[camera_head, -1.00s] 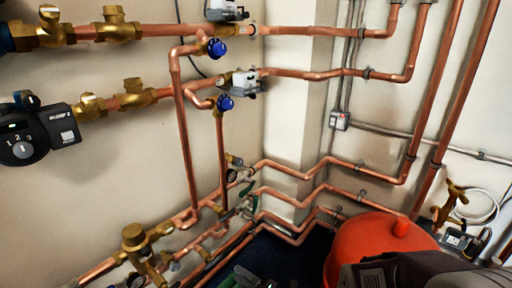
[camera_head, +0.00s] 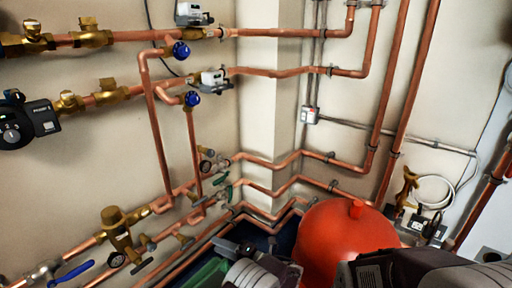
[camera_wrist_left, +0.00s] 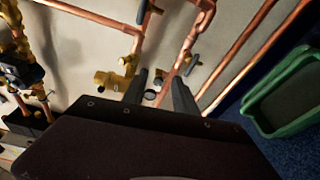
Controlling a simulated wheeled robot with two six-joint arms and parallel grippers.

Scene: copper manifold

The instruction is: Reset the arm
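My left gripper (camera_head: 232,248) shows as dark fingers at the bottom middle of the head view, in front of the lower copper pipes. In the left wrist view my left gripper (camera_wrist_left: 158,82) has its two dark fingers apart, with nothing seen held between them. Copper pipes (camera_wrist_left: 185,45) and a brass valve (camera_wrist_left: 115,80) lie beyond the fingers. My right gripper is not seen; a dark arm part of mine fills the bottom right of the head view.
A red tank (camera_head: 340,240) stands right of my left gripper. A green tray (camera_wrist_left: 288,95) lies on the blue floor. Blue-knobbed valves (camera_head: 181,50), a brass valve (camera_head: 116,220) and a blue lever (camera_head: 74,271) sit on the wall pipes.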

